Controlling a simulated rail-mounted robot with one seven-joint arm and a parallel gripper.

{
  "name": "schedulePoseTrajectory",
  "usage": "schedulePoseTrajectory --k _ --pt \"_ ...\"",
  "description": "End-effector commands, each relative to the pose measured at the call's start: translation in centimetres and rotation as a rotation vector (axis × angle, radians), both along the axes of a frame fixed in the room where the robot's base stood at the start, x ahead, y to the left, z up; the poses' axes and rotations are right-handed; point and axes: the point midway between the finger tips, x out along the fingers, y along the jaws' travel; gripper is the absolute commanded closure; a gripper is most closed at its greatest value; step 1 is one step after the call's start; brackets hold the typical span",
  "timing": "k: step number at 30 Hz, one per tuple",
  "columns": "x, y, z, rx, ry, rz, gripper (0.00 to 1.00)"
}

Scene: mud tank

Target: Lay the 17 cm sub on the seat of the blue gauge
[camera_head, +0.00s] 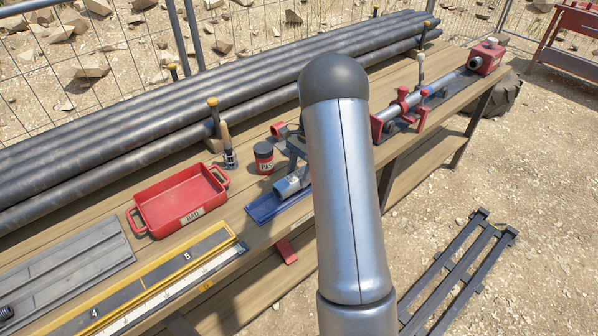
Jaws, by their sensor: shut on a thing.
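The blue gauge (264,208) lies on the bench left of my raised arm, and its right part is hidden behind the arm. A short silver cylinder, seemingly the 17 cm sub (291,186), shows over the gauge, tilted up to the right. Its right end is hidden. I cannot tell if it touches the seat. A small grey part of my gripper (297,148) seems to show just above the sub. The gripper is shut on the sub, with its fingertips mostly hidden by my arm.
A red tray labelled BAD (163,222), a red pot (263,157) and a brush (229,150) stand left of the gauge. Long dark pipes (120,135) line the back. A yellow ruled gauge (150,285) lies in front. A red clamp stand (402,108) holds a rod at right.

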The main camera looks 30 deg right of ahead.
Motion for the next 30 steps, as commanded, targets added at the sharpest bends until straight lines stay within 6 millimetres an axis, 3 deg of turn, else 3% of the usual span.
schedulePoseTrajectory --k 27,28,30 --pt "0.02 -0.01 -0.94 0.0 -0.001 0.0 0.87" --pt "0.02 -0.01 -0.94 0.0 -0.001 0.0 0.43" --pt "0.01 -0.01 -0.94 0.0 0.0 0.0 0.26"
